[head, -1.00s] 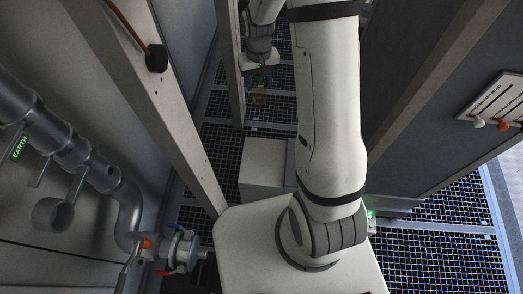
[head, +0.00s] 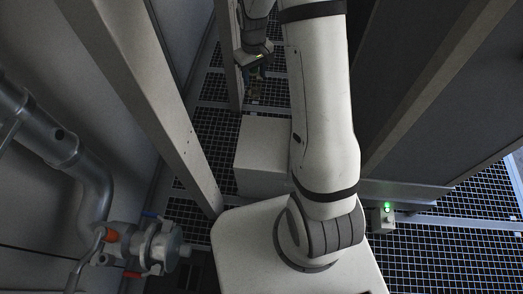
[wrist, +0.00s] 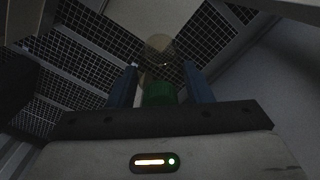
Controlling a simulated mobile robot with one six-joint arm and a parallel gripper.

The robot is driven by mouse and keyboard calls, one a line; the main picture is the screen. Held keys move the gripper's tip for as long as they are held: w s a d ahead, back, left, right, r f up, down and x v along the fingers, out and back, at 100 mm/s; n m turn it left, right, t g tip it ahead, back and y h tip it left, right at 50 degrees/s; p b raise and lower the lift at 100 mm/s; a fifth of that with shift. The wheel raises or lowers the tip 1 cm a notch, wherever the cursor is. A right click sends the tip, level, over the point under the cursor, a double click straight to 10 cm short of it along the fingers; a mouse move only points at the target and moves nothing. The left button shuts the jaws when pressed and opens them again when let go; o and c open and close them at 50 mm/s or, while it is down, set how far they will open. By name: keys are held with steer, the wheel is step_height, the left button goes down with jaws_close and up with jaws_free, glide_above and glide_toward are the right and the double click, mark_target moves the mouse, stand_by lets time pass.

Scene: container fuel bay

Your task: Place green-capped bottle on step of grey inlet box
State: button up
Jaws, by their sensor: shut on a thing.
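In the wrist view, the two blue fingers of my gripper (wrist: 160,82) stand on either side of the bottle's green cap (wrist: 160,93). My gripper is shut on the bottle, whose dim, pale brownish body (wrist: 159,46) shows beyond the cap. In the head view, my gripper (head: 254,76) is small and dark beside a pale post, above the grating floor, partly hidden by my arm. The bottle is too dark to make out clearly there. I cannot pick out the grey inlet box or its step for certain in either view.
A pale diagonal post (head: 150,105) stands left of my arm. A grey pipe (head: 45,140) with an orange-and-blue-handled valve (head: 155,248) is at lower left. A large dark cabinet (head: 430,90) fills the right. A small green-lit box (head: 384,218) sits below it.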

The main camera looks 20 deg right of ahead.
step_height(320, 180, down, 24)
steer(key=w+n+b, duration=0.2)
steer(key=b, duration=1.3)
steer(key=shift+f+n+b, duration=0.2)
steer(key=shift+n+b, duration=0.1)
steer(key=shift+b, duration=0.1)
steer(key=shift+w, duration=0.1)
steer(key=shift+f, duration=0.1)
steer(key=o, duration=0.6)
steer(key=shift+f, duration=0.1)
steer(key=o, duration=0.5)
steer(key=shift+c, duration=0.2)
